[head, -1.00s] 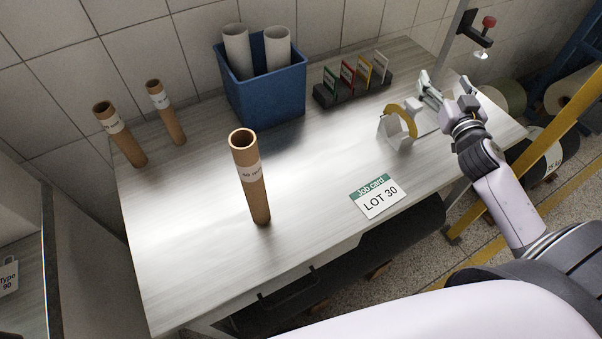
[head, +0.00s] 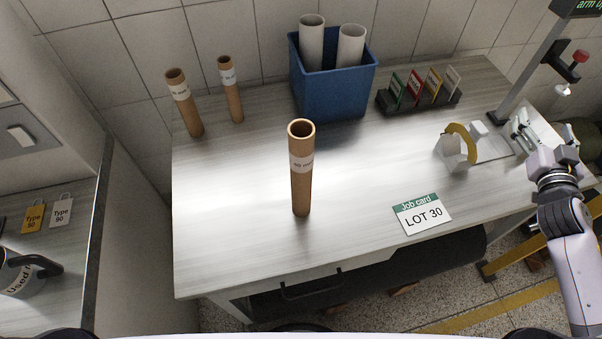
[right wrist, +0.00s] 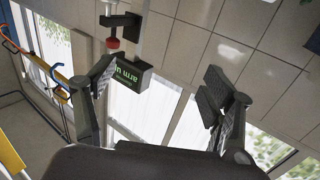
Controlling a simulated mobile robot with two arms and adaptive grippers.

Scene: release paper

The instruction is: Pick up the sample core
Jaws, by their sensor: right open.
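A brown cardboard tube (head: 301,185) with a white label stands upright near the middle of the table; its open top faces up. Two more labelled brown tubes, one at the far left (head: 188,112) and one beside it (head: 232,95), stand near the back wall. I cannot tell from the labels which one is the sample core. My right gripper (head: 524,128) is at the table's right end, beside the white stand and far from the tubes. In the right wrist view it is open and empty (right wrist: 160,80). My left gripper is out of view.
A blue bin (head: 333,93) with two white rolls stands at the back. A dark rack of coloured cards (head: 420,103) is right of it. A white stand with a yellow ring (head: 457,150) and a job card (head: 423,214) lie to the right. The table's front left is clear.

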